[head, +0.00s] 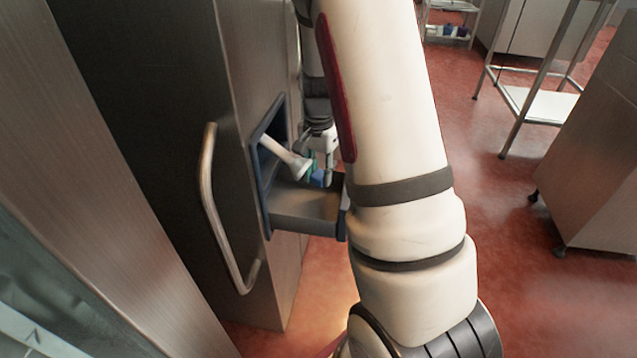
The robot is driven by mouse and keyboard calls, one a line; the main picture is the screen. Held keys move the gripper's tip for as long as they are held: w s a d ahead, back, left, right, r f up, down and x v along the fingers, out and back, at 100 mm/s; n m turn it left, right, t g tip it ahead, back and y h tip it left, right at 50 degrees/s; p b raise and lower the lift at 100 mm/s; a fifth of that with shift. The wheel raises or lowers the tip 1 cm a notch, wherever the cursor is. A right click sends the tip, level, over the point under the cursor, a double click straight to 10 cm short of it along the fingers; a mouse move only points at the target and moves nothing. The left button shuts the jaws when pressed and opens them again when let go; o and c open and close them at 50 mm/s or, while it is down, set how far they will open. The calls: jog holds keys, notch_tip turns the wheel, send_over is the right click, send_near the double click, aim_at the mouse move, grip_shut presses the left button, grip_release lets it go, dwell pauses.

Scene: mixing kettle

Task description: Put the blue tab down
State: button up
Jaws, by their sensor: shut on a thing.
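The blue tab (318,179) is small in the head view and sits between the fingertips of my gripper (321,173). My gripper is shut on it, pointing down above an open grey bin (300,222) on the side of the steel cabinet. A bit of green shows just beside the blue tab. A white tube with a flared end (288,156) comes out of the cabinet opening beside my gripper. My arm hides the bin's right end and part of the gripper. I cannot tell whether the tab touches the bin.
The steel cabinet (266,75) has a long bar handle (207,200) left of the bin. A dark blue frame (259,185) edges the opening. On the right stand a steel trolley (540,104) and a wheeled steel cabinet (598,165). The red floor between is clear.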

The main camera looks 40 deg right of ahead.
aim_at(319, 183)
jog(key=shift+f+b, duration=0.3)
jog(key=shift+f, duration=1)
jog(key=shift+f, duration=0.1)
jog(key=shift+f, duration=0.35)
jog(key=shift+f+b, duration=0.15)
jog(key=shift+b, duration=0.2)
jog(key=o, duration=1.1)
